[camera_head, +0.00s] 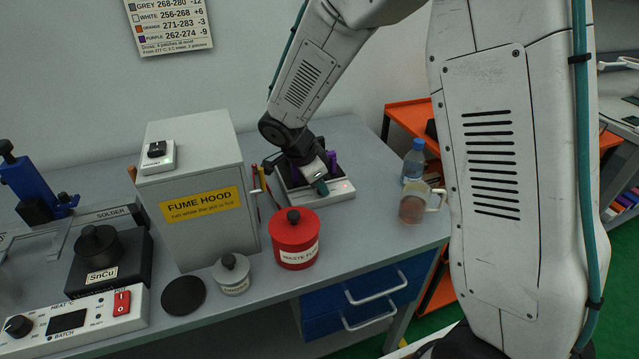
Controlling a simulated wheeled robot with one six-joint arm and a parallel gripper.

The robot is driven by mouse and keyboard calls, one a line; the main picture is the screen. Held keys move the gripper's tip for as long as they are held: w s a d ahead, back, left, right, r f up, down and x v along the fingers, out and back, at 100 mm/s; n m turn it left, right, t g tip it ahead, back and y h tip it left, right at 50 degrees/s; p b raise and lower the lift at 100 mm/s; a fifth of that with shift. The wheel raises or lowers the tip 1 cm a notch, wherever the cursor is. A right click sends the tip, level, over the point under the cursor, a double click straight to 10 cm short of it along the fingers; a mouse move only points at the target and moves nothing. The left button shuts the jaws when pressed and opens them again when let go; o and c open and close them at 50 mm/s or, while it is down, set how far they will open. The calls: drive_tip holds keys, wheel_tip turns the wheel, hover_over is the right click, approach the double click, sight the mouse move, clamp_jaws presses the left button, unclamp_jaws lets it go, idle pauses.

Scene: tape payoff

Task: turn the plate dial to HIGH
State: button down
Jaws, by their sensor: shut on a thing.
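My gripper (319,183) reaches down from above to the front of this unit. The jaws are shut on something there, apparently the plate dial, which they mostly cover. The dial's pointer and the HIGH mark cannot be read. A purple thing (332,158) shows just behind my gripper.
The fume hood (201,203) stands close left of my gripper. The red waste pot (295,240) stands in front of the unit. A water bottle (413,161) and a glass mug (414,205) stand to its right. The solder station (101,262) is at far left.

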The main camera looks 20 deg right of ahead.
idle(0.5)
drive_tip(key=c, duration=1.5)
unclamp_jaws()
drive_tip(key=shift+a, duration=0.1)
